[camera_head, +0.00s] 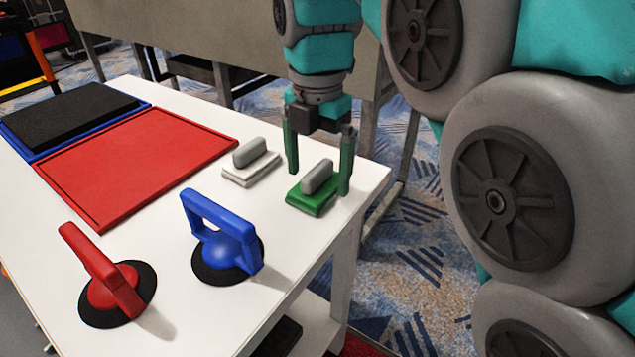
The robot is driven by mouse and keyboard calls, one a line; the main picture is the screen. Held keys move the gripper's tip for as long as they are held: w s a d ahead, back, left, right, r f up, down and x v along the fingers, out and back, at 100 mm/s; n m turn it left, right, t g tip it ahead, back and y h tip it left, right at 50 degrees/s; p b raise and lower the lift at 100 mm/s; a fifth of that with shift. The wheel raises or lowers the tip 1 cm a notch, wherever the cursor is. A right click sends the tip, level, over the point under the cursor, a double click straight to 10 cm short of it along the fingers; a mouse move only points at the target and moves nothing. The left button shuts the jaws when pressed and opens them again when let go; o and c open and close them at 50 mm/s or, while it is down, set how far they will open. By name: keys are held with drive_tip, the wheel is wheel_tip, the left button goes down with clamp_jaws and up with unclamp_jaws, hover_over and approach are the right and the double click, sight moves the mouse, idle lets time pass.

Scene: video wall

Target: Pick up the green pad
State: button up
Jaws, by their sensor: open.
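The green pad (311,200) lies on the white table near its right edge, with a grey handle (318,176) standing up on its top. My gripper (318,182) points down over the pad. Its two green fingers are spread apart, one left and behind the handle, the other right of it. The fingertips reach down to about the height of the handle. I cannot tell whether either finger touches the pad.
A white pad with a grey handle (251,165) lies just left of the green pad. A blue suction lifter (222,248) and a red one (110,285) stand in front. A red tray (150,150) and a black pad on a blue tray (68,117) fill the left of the table (190,310).

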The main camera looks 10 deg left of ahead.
drive_tip(key=shift+f, duration=0.7)
drive_tip(key=shift+c, duration=0.4)
drive_tip(key=c, duration=1.2)
